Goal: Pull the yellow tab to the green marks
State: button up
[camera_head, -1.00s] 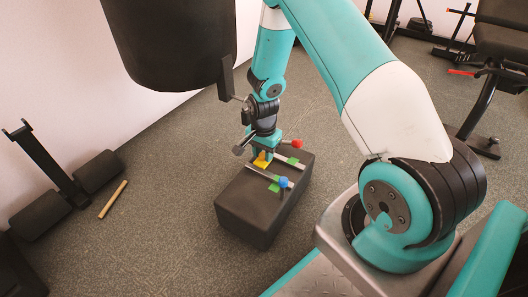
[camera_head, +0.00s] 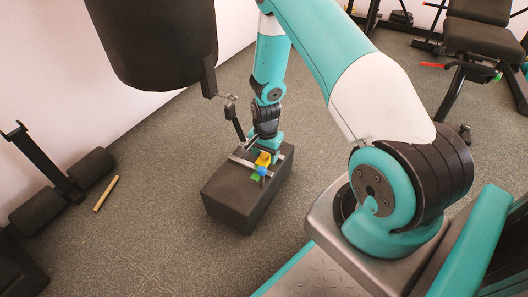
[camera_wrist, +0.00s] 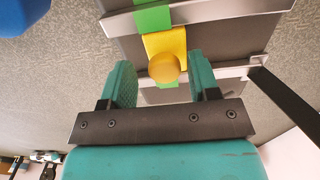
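The yellow tab (camera_wrist: 165,44) with its round knob (camera_wrist: 164,68) sits on the dark box (camera_head: 236,209), between two grey rails. In the wrist view one green mark (camera_wrist: 153,18) lies on the upper rail and another green mark (camera_wrist: 166,86) on the lower rail, and the tab lies in line between them. My gripper (camera_wrist: 163,75) has its teal fingers apart, one on each side of the knob, with a visible gap on both sides. In the head view the tab (camera_head: 264,158) shows beside my gripper (camera_head: 268,148), and a green mark (camera_head: 255,177) is near it.
A blue knob (camera_head: 262,171) stands on the near rail; a large blue part (camera_wrist: 20,14) fills the wrist view's upper left corner. A black cylinder (camera_head: 155,40) hangs close to my arm. A wooden stick (camera_head: 106,193) lies on the floor at left. The floor around the box is mostly clear.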

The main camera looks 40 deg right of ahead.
aim_at(266, 155)
jog(key=shift+d, duration=0.15)
jog(key=shift+r, duration=0.25)
notch_tip(266, 155, up, 17)
jog(key=p, duration=0.9)
